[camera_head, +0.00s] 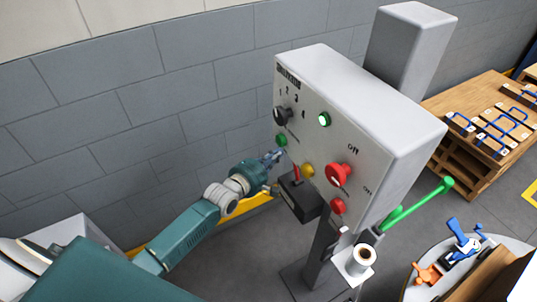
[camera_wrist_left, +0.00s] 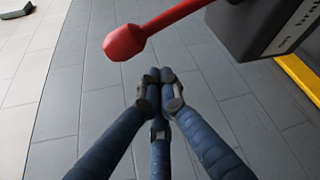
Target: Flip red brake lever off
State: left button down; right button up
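The red brake lever (camera_head: 296,173) sticks up from a dark box (camera_head: 300,198) on the lower front of the grey control cabinet. In the left wrist view the lever's red knob (camera_wrist_left: 124,42) hangs across the top, with its shaft running right to the dark box (camera_wrist_left: 262,28). My left gripper (camera_head: 274,158) is just left of the lever, near the panel. In the left wrist view its blue fingers (camera_wrist_left: 160,78) are drawn together with nothing between them, close to the knob but apparently apart from it. My right gripper is not in view.
The cabinet (camera_head: 385,140) carries a black selector knob (camera_head: 283,114), a red rotary switch (camera_head: 339,174) and several coloured buttons. A green lever (camera_head: 418,205) juts out at right. A wooden table (camera_head: 460,165) and a round table (camera_head: 415,290) stand farther right. A grey wall lies behind.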

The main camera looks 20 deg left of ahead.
pick_arm(q)
jog(key=shift+s+d+r, duration=0.55)
jog(key=shift+d+r, duration=0.1)
jog(key=shift+d, duration=0.1)
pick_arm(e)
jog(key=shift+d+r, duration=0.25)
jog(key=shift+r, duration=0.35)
pick_arm(q)
jog(key=shift+w, duration=0.1)
jog(key=shift+d, duration=0.1)
jog(key=shift+s+d+r+m+p, duration=0.15)
jog(key=shift+s+m+p, duration=0.05)
jog(key=shift+m+p, duration=0.1)
